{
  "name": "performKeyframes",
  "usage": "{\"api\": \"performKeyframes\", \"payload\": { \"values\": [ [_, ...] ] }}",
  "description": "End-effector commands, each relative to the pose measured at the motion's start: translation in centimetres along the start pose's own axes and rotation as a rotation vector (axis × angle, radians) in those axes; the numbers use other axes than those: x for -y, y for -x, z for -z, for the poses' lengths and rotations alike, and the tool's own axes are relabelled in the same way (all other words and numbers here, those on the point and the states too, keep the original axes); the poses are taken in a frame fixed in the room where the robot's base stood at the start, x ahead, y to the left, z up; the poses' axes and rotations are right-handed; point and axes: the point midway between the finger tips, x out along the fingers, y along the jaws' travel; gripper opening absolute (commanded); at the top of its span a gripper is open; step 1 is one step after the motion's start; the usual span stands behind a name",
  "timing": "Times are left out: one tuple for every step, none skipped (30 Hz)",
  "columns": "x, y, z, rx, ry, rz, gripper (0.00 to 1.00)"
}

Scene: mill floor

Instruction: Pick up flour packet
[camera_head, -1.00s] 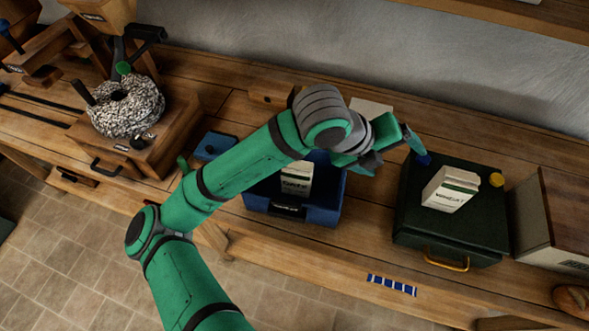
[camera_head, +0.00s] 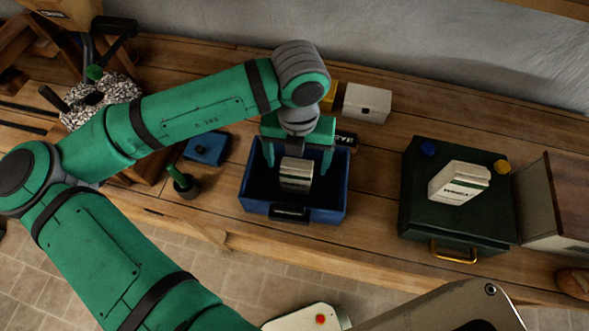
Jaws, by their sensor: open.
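A white packet with dark label bands (camera_head: 296,178) stands in the blue bin (camera_head: 255,206); its label is too small to read. Another white packet with green print, seemingly reading "WHEAT" (camera_head: 458,182), lies on the dark green box (camera_head: 420,210). I cannot tell from the labels which one is the flour packet. My gripper (camera_head: 297,166) is open and points down over the blue bin. Its two fingers are on the left and right of the packet there, with gaps showing. The packet's top is partly hidden by the gripper.
A small white box (camera_head: 367,102) stands behind the bin. A blue block (camera_head: 206,148) and a dark green-topped tool (camera_head: 183,182) are left of it. A stone mill (camera_head: 92,103) is farther left.

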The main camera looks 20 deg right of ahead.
Motion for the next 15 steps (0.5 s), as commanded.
{"api": "performKeyframes", "payload": {
  "values": [
    [0.0,-0.9,0.1,-0.002,0.0,0.002,0.84],
    [0.1,-1.3,0.1,-0.001,0.0,0.002,0.84],
    [0.1,-1.9,0.1,-0.002,0.0,0.003,0.84],
    [0.0,-2.3,0.0,-0.001,0.0,0.002,0.84],
    [0.1,-2.7,0.0,-0.001,0.0,0.003,0.84],
    [0.1,-3.1,0.0,-0.001,0.0,0.003,0.84],
    [0.1,-3.4,0.0,0.0,0.0,0.003,0.84],
    [0.1,-3.5,0.0,0.001,0.0,0.003,0.84],
    [0.1,-3.8,0.0,0.001,0.0,0.002,0.84],
    [0.1,-3.9,0.0,0.001,0.0,0.002,0.84],
    [0.1,-4.0,0.0,0.0,0.0,0.002,0.84],
    [0.0,-4.3,-0.1,0.0,0.0,0.002,0.84],
    [0.0,-4.5,-0.1,0.0,0.0,0.002,0.84],
    [0.0,-4.8,-0.1,0.001,0.0,0.003,0.84],
    [0.0,-5.4,-0.2,0.0,0.0,0.003,0.84]
  ]
}}
